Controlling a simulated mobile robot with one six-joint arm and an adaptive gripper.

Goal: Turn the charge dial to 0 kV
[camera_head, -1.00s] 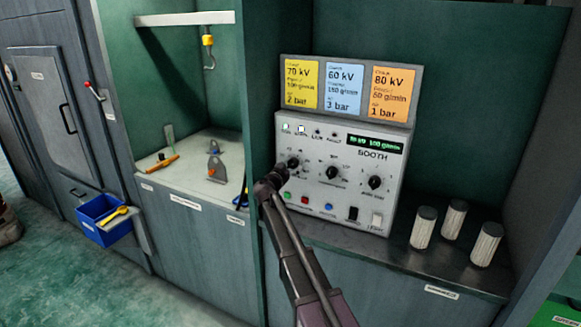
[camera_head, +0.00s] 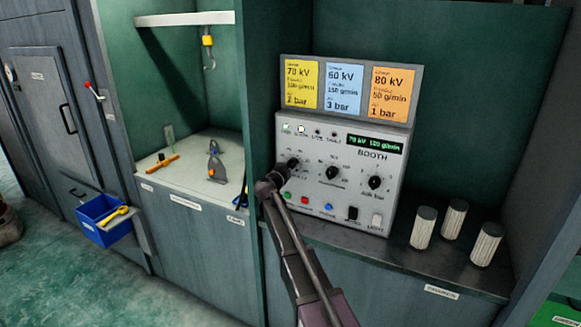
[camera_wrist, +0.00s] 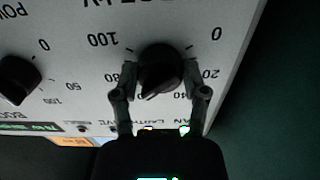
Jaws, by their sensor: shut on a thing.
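The charge dial (camera_head: 293,163) is the left black knob on the front of the grey booth control box. My gripper (camera_wrist: 160,78) is shut on the charge dial (camera_wrist: 162,66), one finger on each side. The wrist view is upside down; the dial's scale runs from 0 at the right round to 100 at the left. Its pointer seems to lie at the lower left, between 60 and 80. The box's display (camera_head: 375,143) reads 70 kV and 100 g/min. In the head view my gripper (camera_head: 283,173) partly hides the dial.
Two more knobs (camera_head: 332,172) (camera_head: 376,182) sit to the right on the box. Coloured buttons (camera_head: 305,200) and switches lie below. Yellow, blue and orange setting cards (camera_head: 344,88) stand above. Several pale cylinders (camera_head: 424,228) stand right of the box. A green wall panel stands close left.

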